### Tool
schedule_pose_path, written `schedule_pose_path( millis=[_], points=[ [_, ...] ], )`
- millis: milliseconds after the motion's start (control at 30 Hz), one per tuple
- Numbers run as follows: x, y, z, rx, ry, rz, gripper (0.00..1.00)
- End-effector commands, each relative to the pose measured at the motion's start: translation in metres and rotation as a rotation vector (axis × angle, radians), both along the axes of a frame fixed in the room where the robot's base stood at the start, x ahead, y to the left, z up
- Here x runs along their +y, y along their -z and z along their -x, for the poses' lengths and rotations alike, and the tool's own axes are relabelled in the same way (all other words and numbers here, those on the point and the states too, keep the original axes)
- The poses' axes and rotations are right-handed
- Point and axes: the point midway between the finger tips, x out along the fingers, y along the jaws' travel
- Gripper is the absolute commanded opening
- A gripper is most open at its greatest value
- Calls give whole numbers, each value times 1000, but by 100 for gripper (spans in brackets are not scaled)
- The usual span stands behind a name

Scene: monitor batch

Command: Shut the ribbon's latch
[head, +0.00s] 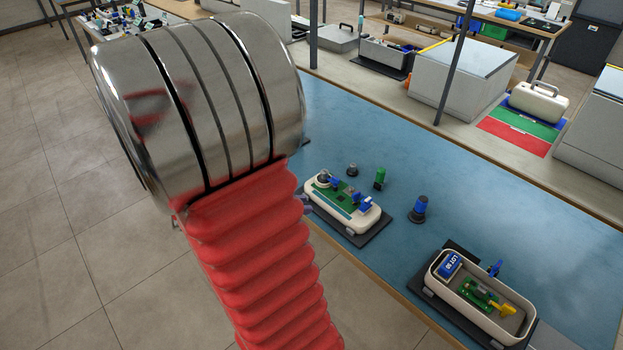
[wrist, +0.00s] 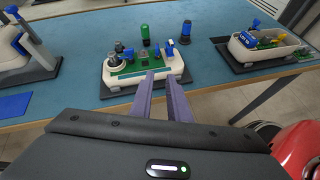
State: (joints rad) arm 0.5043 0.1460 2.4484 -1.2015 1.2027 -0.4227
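A cream monitor case (head: 366,224) sits on a dark mat on the blue bench. In the wrist view the same case (wrist: 115,82) lies just beyond my fingertips. It holds a green circuit board (wrist: 128,69), a round grey part (wrist: 117,48) and a small upright blue-and-white piece (wrist: 168,50), perhaps the ribbon's latch. I cannot make out the ribbon or whether the latch is shut. My gripper (wrist: 158,74) has two purple fingers, apart with nothing visible between them, pointing at the near side of the case. In the head view my arm hides most of the gripper.
A green capped cylinder (head: 380,178), a small dark knob (head: 352,169) and a blue-topped cylinder (head: 419,209) stand behind the case. A second open case (head: 431,272) with a blue labelled block stands to the right.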

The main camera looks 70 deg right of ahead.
Motion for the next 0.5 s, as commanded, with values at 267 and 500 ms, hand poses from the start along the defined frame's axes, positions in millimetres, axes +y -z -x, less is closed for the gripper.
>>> schedule_pose_path(
  millis=[267, 500],
  points=[
    [-30, 11, 11, 181, -69, 4, 16],
    [-32, 10, 11, 187, -74, 4, 16]
  ],
)
